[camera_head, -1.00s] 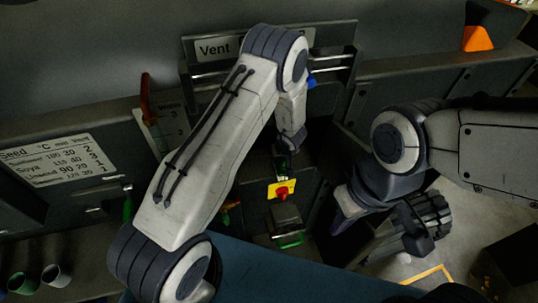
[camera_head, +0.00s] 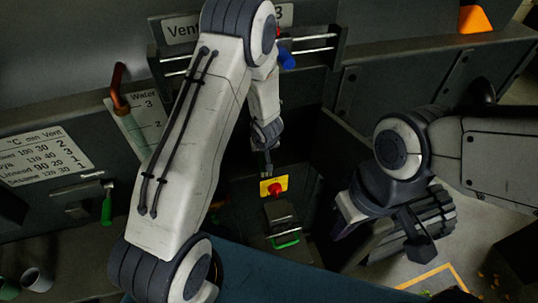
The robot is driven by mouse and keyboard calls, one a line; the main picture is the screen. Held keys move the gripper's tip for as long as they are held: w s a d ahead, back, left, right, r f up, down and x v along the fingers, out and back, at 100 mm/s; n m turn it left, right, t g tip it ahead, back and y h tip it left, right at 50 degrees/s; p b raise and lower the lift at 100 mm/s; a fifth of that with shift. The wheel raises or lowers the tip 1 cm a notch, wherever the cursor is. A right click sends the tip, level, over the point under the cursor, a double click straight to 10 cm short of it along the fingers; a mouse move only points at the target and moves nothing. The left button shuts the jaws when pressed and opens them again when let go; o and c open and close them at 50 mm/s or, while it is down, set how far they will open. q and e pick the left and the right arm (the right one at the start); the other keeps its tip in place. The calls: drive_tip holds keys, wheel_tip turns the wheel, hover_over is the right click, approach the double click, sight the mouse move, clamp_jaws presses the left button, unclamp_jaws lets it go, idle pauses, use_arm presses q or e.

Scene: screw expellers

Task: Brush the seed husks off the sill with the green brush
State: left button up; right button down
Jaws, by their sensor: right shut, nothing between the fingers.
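A green-handled object (camera_head: 107,208) hangs at the left by a metal plate; I cannot tell whether it is the brush. A second green handle (camera_head: 287,241) shows low in the middle, below a red button. My right gripper (camera_head: 345,220) is shut and empty, pointing down at the right of the middle recess.
The red button (camera_head: 276,189) sits on a yellow plate. An orange piece (camera_head: 474,19) lies at upper right. A dark ribbed part shows at right.

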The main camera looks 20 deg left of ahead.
use_arm(q)
drive_tip(key=shift+s+a+f, duration=0.15)
drive_tip(key=shift+a, duration=0.2)
drive_tip(key=shift+s+a+f, duration=0.1)
drive_tip(key=shift+a, duration=0.25)
drive_tip(key=shift+s+a+r+b, duration=0.1)
drive_tip(key=shift+s+a+b, duration=0.15)
drive_tip(key=shift+b, duration=0.05)
